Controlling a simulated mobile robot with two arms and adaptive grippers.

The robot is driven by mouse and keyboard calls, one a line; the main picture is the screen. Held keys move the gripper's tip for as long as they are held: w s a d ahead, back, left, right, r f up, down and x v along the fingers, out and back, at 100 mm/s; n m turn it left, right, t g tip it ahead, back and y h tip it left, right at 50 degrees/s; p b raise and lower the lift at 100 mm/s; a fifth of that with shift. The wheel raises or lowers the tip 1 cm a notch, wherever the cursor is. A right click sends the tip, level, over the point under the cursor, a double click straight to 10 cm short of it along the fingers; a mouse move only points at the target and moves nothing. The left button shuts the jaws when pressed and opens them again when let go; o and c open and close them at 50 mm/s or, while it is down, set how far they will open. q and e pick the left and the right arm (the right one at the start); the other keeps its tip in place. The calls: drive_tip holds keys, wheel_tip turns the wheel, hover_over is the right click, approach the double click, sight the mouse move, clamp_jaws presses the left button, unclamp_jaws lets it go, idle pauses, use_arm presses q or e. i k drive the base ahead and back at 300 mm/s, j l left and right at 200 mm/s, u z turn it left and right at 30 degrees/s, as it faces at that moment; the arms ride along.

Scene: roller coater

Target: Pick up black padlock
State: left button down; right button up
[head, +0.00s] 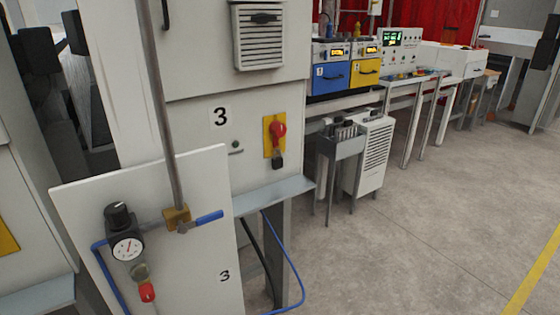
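A small black object that looks like the black padlock (277,162) hangs just below the red rotary switch (279,130). The switch sits on a yellow plate (267,141) on the light grey cabinet marked 3 (190,150). At this size I cannot tell whether the shackle passes through the switch. Neither of my grippers shows in the head view.
A panel (190,255) in front at left carries a pressure gauge (127,247), a blue valve handle (209,217) and a red padlock (147,291). A vertical pipe (160,100) stands left of the switch. A blue hose (290,265) hangs below. Floor (430,220) at right is clear.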

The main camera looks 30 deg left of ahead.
sight(278, 162)
drive_tip(key=i+u, duration=0.15)
drive_tip(key=u, duration=0.25)
drive_tip(key=i+l+u, duration=0.1)
drive_tip(key=u, duration=0.35)
drive_tip(key=i+l+u, duration=0.1)
drive_tip(key=u, duration=0.3)
drive_tip(key=i+l+u, duration=0.1)
drive_tip(key=u, duration=0.3)
